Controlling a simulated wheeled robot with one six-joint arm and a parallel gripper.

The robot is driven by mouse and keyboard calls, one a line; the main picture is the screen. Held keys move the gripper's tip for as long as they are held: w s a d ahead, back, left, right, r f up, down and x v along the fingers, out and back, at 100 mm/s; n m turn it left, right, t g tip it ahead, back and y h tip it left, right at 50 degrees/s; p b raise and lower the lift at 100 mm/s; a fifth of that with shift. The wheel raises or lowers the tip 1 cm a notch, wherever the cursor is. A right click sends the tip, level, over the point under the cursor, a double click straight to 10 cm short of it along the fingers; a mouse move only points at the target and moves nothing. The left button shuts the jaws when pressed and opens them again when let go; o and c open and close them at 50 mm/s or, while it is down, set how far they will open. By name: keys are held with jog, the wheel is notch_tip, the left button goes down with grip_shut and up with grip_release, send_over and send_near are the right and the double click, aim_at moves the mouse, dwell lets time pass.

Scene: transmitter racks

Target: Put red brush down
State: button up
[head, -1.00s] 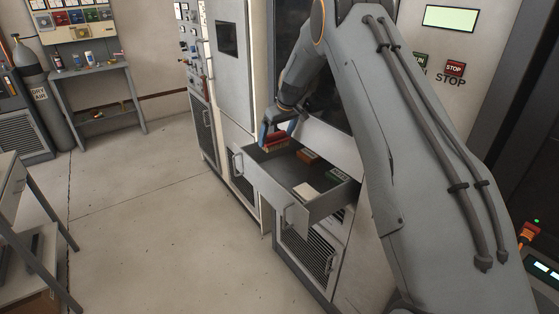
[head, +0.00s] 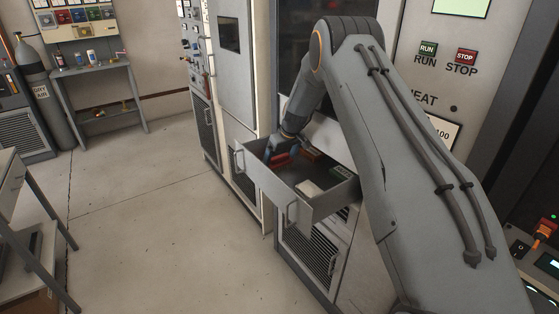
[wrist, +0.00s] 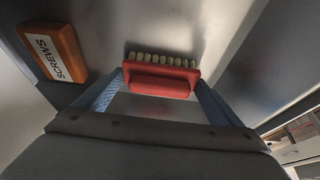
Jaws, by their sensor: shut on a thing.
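The red brush (wrist: 160,82), with a row of pale bristle tufts, is between the blue fingers of my gripper (wrist: 160,90) in the wrist view. My gripper is shut on it. In the head view the red brush (head: 279,161) is inside the open drawer (head: 268,186), toward its back left, with my gripper (head: 272,150) above it. I cannot tell whether the brush touches the drawer floor.
An orange box marked SCREWS (wrist: 57,54) lies in the drawer beside the brush; it also shows in the head view (head: 311,154). A green box (head: 341,173) and a pale item (head: 309,189) lie further right. Bare drawer floor shows between them.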

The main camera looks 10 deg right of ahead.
jog(key=o, duration=0.8)
jog(key=shift+f, duration=0.1)
jog(key=shift+r, duration=0.4)
jog(key=b+v, duration=0.2)
jog(key=v, duration=0.8)
jog(key=s+a+r+m+g+h, duration=0.1)
jog(key=s+m+g, duration=0.2)
jog(key=s, duration=4.1)
jog(key=shift+a+r+m+h+b, duration=0.3)
jog(key=shift+r+m+h, duration=0.1)
jog(key=shift+m, duration=0.3)
